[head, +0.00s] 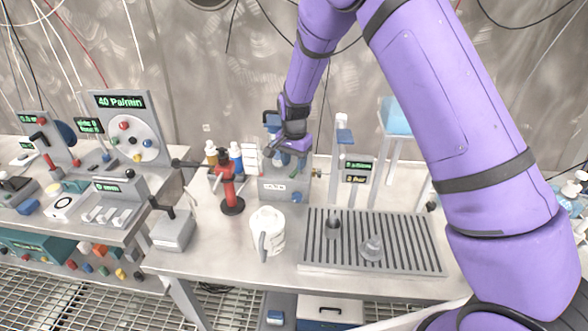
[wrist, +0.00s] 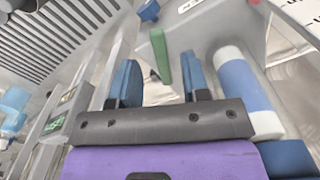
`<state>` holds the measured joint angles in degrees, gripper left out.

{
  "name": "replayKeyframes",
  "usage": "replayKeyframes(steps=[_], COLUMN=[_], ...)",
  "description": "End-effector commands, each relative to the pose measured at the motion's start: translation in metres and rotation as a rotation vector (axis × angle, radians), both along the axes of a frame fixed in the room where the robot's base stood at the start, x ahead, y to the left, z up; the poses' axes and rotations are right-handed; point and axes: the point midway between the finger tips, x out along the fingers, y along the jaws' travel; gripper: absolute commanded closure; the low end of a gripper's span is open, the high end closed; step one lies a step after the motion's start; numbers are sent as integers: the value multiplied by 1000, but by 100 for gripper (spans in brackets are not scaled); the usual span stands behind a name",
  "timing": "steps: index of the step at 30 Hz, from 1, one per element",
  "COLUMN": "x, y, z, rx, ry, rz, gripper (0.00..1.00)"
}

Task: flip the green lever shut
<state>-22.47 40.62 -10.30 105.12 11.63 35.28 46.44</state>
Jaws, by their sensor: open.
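The green lever (wrist: 161,56) shows in the wrist view as a narrow upright green bar on a grey unit (wrist: 185,38). My gripper (wrist: 158,80) is open, with its two blue fingers apart. The lever appears in the gap between the fingers and a little beyond their tips; I cannot tell whether either finger touches it. In the head view my gripper (head: 288,158) is over the grey labelled unit (head: 272,191) at the back of the table. There the gripper and wrist largely hide the lever.
Blue-and-white bottles (head: 236,157) stand left of the unit, close to my gripper; one blue-and-white cylinder (wrist: 245,90) shows in the wrist view. A red stand (head: 230,190), a white jug (head: 268,232) and a slotted drain tray (head: 400,245) are in front. A small display (head: 357,170) stands right.

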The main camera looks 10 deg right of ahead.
Motion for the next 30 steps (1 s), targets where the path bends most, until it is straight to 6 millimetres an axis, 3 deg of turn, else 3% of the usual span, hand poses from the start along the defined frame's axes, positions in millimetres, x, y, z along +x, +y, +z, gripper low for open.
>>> replayKeyframes(steps=[7, 18, 24, 30], x=[0, 0, 0, 1], y=[0, 0, 0, 1], z=[-26, -30, -30, -30], rx=[0, 0, 0, 0], ry=[1, 0, 0, 0], rz=[0, 0, 0, -13], gripper=[57, 57, 100, 100])
